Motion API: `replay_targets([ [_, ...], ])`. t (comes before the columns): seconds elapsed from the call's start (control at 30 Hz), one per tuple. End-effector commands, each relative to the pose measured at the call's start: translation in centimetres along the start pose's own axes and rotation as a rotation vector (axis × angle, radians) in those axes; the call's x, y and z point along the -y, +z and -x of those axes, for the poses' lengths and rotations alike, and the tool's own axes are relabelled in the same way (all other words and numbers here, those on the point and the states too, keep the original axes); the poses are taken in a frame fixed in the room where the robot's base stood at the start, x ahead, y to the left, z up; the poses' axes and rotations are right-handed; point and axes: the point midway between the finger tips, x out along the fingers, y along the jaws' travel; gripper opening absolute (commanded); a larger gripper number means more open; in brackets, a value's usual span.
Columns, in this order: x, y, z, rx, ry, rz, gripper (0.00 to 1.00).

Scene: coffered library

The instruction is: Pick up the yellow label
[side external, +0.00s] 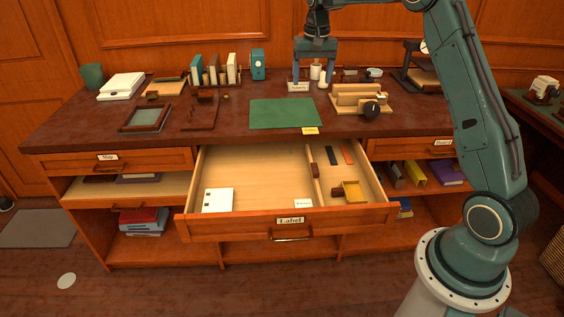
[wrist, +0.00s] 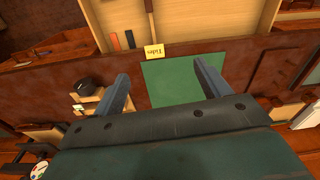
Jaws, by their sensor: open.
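The yellow label (side external: 310,130) lies at the front edge of the desk top, by the front right corner of the green mat (side external: 280,113). In the wrist view the yellow label (wrist: 154,50) shows dark lettering and borders the green mat (wrist: 175,82). My gripper (side external: 314,79) is over the back part of the desk, behind the mat and away from the label. In the wrist view my gripper (wrist: 161,72) has its two fingers wide apart with nothing between them.
An open drawer (side external: 290,220) juts out below the label, holding white cards and a small yellow tray (side external: 354,191). A wooden stand (side external: 360,98) with a dark round item is right of the mat. Books (side external: 215,70) and a dark frame (side external: 146,118) are left.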

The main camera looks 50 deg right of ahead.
Motion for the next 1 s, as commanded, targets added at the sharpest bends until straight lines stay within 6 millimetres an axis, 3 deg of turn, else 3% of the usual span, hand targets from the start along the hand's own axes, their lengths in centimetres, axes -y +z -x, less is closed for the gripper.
replay_targets([
  [0.13,-1.2,-2.3,-3.2,0.033,0.012,-0.052,0.75],
  [0.33,-2.1,-3.9,-5.7,0.056,0.020,-0.092,0.75],
  [0.73,-2.4,-4.1,-6.6,0.061,0.022,-0.101,0.75],
  [1.0,-2.4,-3.9,-9.7,0.063,0.023,-0.100,0.75],
])
